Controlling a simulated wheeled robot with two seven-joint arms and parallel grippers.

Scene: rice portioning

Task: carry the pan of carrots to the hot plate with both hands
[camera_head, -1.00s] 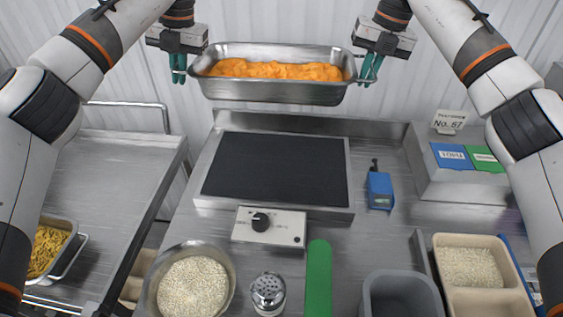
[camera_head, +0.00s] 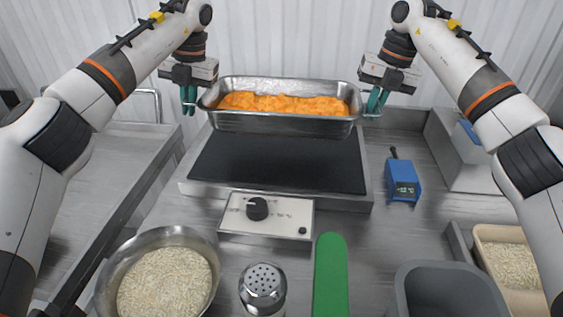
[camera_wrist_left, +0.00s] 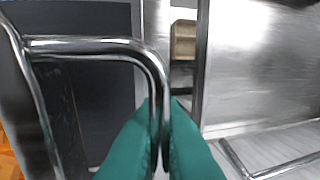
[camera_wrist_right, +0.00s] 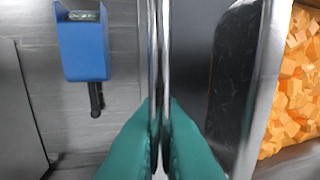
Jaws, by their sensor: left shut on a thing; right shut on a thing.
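The steel pan (camera_head: 270,124) of diced orange carrots (camera_head: 285,103) is level in the air, over the back part of the dark hot plate (camera_head: 275,160). My left gripper (camera_head: 188,108) is shut on the pan's left handle, which shows between the green fingers in the left wrist view (camera_wrist_left: 160,115). My right gripper (camera_head: 376,108) is shut on the right handle, seen between the fingers in the right wrist view (camera_wrist_right: 160,115). The pan hides the back edge of the hot plate. The carrots also show in the right wrist view (camera_wrist_right: 292,85).
A control box with a black knob (camera_head: 257,208) sits before the hot plate. A blue device (camera_head: 402,181) stands to its right. In front are a bowl of rice (camera_head: 165,285), a shaker (camera_head: 262,288), a green strip (camera_head: 331,275), a grey bin (camera_head: 445,290) and a beige rice container (camera_head: 505,245).

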